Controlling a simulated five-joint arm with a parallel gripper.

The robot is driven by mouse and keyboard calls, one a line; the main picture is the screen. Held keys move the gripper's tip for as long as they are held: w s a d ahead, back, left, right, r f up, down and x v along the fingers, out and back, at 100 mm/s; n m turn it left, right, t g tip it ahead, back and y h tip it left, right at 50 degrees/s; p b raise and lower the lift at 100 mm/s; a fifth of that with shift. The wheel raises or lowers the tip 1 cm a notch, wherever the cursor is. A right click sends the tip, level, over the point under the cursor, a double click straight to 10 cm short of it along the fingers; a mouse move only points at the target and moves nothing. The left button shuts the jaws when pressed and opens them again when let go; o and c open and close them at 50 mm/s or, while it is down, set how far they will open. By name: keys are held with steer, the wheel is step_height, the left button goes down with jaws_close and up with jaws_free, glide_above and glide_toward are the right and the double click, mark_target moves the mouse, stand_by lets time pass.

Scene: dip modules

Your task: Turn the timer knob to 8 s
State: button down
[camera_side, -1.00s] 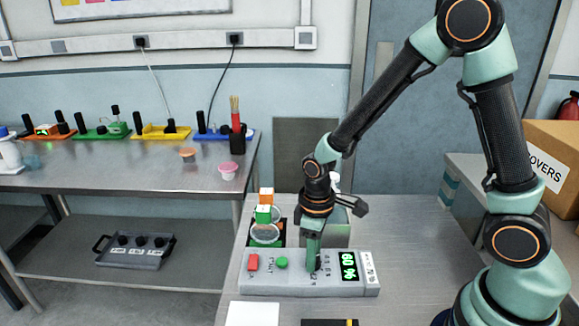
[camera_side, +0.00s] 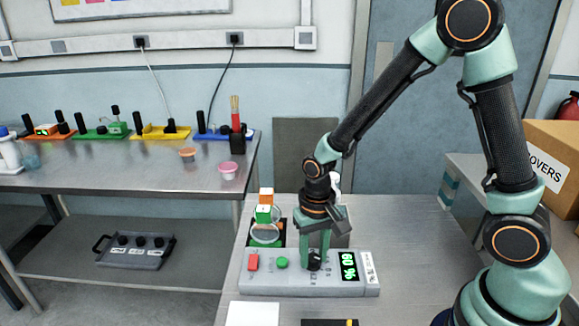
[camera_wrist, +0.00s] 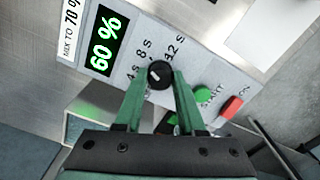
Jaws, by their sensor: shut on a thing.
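The grey control box in the side view (camera_side: 300,287) carries a black timer knob (camera_side: 314,262), which also shows in the wrist view (camera_wrist: 159,74). The marks 4 s, 8 s and 12 s (camera_wrist: 175,47) are printed around it. The knob has a short white mark, too small for me to read its setting surely. My gripper (camera_side: 314,263) points down at the knob with one green finger on each side. In the wrist view my gripper (camera_wrist: 159,78) is shut on the knob. The green display (camera_wrist: 103,43) reads 60 %.
A green button (camera_side: 282,263) and a red switch (camera_side: 253,262) sit left of the knob on the box. A label (camera_wrist: 71,25) reads MIX TO 70 %. Behind the box stand a glass vessel (camera_side: 265,234) and stacked orange and green blocks (camera_side: 265,205).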

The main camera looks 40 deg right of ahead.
mark_target(313, 257)
steer(key=shift+m, duration=0.5)
stand_by(0.3)
steer(key=c, duration=0.5)
jaws_free()
steer(key=shift+r, duration=0.1)
step_height(313, 257, up, 12)
